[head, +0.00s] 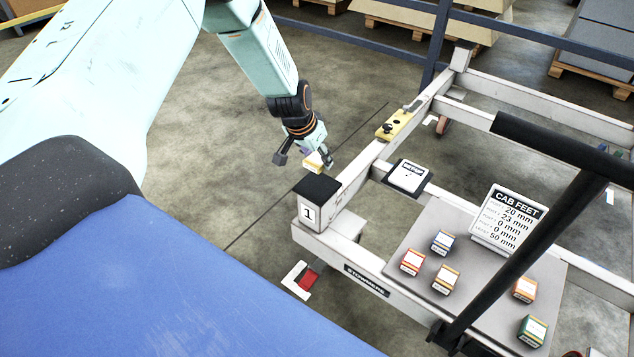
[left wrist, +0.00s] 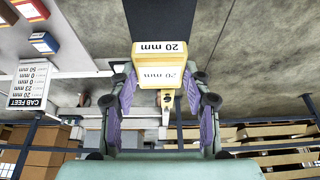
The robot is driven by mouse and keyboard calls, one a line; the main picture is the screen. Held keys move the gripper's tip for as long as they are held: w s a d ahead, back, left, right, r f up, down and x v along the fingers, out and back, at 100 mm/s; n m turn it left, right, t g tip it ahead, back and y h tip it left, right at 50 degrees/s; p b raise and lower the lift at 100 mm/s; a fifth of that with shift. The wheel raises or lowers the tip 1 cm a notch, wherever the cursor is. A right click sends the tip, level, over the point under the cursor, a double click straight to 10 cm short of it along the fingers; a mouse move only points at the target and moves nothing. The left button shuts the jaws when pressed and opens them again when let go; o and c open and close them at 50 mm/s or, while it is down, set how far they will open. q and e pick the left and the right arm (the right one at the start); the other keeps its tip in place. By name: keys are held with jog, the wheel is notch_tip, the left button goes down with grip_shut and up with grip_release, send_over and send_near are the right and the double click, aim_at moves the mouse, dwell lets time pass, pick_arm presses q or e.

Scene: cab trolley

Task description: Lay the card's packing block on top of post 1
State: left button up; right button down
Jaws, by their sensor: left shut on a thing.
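My left gripper (head: 316,160) is shut on a small yellow block with white faces (head: 313,162). In the left wrist view the block (left wrist: 163,72) reads "20 mm" and sits between the purple finger pads. Post 1 (head: 309,212) is a white post with a black top (head: 318,187) and a "1" label. The held block appears just above the far edge of that top, and a gap or touch cannot be told. The black top also shows behind the block in the left wrist view (left wrist: 160,18). The CAB FEET card (head: 508,216) lists 20 mm in its top row. My right gripper is not seen.
Red (head: 411,262), blue (head: 443,242), orange (head: 524,289) and green (head: 532,331) blocks and another one stand on the grey plate (head: 420,245). A yellow level (head: 394,124) lies on the frame rail. A black bar (head: 520,250) crosses the right side.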

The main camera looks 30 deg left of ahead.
aim_at(314, 160)
pick_arm(q)
notch_tip(314, 160, down, 3)
jog(key=shift+a+f+b, duration=0.1)
jog(key=shift+f+b, duration=0.05)
jog(key=shift+b, duration=0.65)
jog(key=shift+w+f, duration=0.2)
jog(key=shift+f, duration=0.2)
jog(key=shift+s+f+b, duration=0.15)
jog(key=shift+f+b, duration=0.15)
jog(key=shift+b, duration=0.25)
notch_tip(314, 160, down, 3)
jog(key=shift+f+b, duration=0.15)
jog(key=shift+b, duration=1.05)
jog(key=shift+r, duration=0.2)
jog(key=shift+f, duration=0.15)
jog(key=o, duration=1.1)
jog(key=shift+o, duration=0.2)
